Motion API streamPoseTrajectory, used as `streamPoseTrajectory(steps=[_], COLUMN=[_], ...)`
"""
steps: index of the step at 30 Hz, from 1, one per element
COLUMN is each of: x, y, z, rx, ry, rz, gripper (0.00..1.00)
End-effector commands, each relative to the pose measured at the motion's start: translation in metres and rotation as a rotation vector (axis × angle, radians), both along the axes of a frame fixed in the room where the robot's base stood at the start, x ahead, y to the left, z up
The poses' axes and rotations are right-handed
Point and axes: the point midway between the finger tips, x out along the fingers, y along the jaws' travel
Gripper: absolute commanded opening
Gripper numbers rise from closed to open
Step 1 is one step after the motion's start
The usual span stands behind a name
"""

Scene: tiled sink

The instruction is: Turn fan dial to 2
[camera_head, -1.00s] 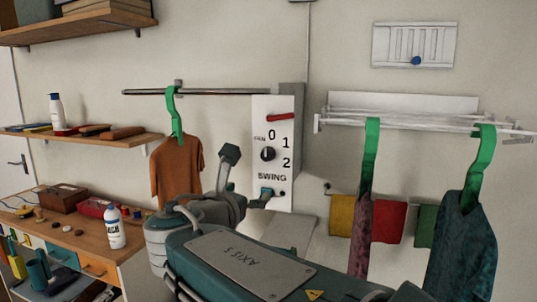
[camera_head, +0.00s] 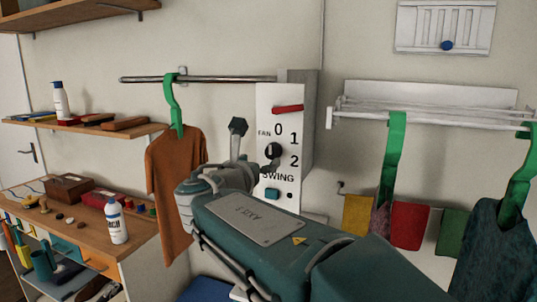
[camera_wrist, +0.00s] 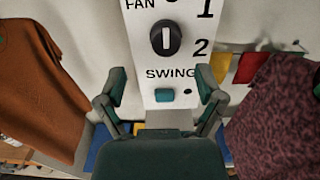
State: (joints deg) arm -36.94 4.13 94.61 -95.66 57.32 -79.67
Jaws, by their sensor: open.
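The white fan panel (camera_head: 285,120) is on the wall, marked FAN, 0, 1, 2 and SWING. Its round black fan dial (camera_wrist: 166,37) shows clearly in the wrist view, with a pale upright line on its face, roughly towards the 0. In the head view the dial (camera_head: 274,150) is just right of my gripper, partly crossed by it. My gripper (camera_wrist: 162,80) is open and empty, its fingers spread in front of the panel. In the wrist view the dial is above and between the fingertips, and the teal SWING button (camera_wrist: 164,95) shows between the fingers.
A red lever (camera_head: 288,108) is at the panel's top. An orange shirt (camera_head: 172,190) hangs close on the left from a rail (camera_head: 190,79). A patterned garment (camera_wrist: 278,115) hangs on the right in the wrist view. A drying rack (camera_head: 430,115) is further right.

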Motion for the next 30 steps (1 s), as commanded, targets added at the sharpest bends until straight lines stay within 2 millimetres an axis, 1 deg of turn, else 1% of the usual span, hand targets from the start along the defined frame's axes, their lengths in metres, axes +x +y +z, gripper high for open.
streamPoseTrajectory(steps=[1,3,6,9,13,19,20,21,23,24,25,26,30], x=[0.010,0.021,0.034,0.043,0.048,0.048,0.048,0.048,0.047,0.048,0.047,0.047,0.048], y=[-0.005,-0.010,-0.015,-0.018,-0.017,-0.017,-0.017,-0.017,-0.018,-0.018,-0.018,-0.018,-0.017], z=[0.000,0.000,0.000,0.001,0.000,0.000,0.000,0.000,0.001,0.001,0.001,0.001,0.001], rx=[0.001,0.001,0.002,0.002,0.001,0.001,0.001,0.001,0.002,0.002,0.002,0.002,0.001], ry=[0.000,0.001,0.000,-0.001,0.000,0.000,0.000,0.000,-0.001,-0.001,-0.001,-0.001,0.000], rz=[-0.004,-0.004,-0.002,-0.002,0.000,0.000,0.000,0.000,0.000,0.000,0.001,0.001,0.001], gripper=[0.87,0.87,0.87,0.87,0.87,0.87,0.82,0.64,0.38,0.20,0.06,0.03,0.03])
